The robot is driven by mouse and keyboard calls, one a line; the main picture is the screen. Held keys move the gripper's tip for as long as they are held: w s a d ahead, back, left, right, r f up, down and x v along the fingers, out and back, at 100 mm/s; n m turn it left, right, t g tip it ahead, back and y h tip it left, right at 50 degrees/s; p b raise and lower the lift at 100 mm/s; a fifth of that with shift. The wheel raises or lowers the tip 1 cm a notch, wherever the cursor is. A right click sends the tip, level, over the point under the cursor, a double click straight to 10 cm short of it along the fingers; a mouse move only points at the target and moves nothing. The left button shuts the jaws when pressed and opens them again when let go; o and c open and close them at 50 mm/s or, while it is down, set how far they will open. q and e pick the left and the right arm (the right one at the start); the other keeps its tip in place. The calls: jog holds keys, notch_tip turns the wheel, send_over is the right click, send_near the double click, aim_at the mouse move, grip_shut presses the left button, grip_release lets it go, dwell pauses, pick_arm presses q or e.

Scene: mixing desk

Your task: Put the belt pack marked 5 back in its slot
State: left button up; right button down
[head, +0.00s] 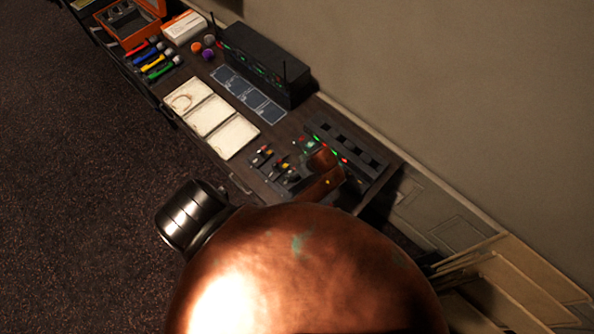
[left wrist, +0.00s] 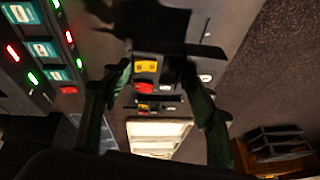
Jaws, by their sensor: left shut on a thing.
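In the left wrist view my left gripper (left wrist: 160,74) is shut on a black belt pack (left wrist: 165,48) with a yellow label and a red patch. I cannot read its number. The charging rack with dark slots (head: 345,142) stands at the near right of the desk in the head view, with green and red lights. It also shows at the upper left of the left wrist view (left wrist: 45,50), with teal labels. My right gripper is not in view.
Small packs with yellow and red marks (head: 262,154) lie beside the rack. The wall closes the right side.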

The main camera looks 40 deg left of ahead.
pick_arm(q)
jog(key=shift+f+b, duration=1.75)
jog(key=shift+f, duration=0.1)
jog(key=shift+f+b, duration=0.75)
jog(key=shift+f, duration=0.45)
jog(key=shift+n, duration=0.3)
jog(key=shift+d+p, duration=0.1)
jog(key=shift+p, duration=0.45)
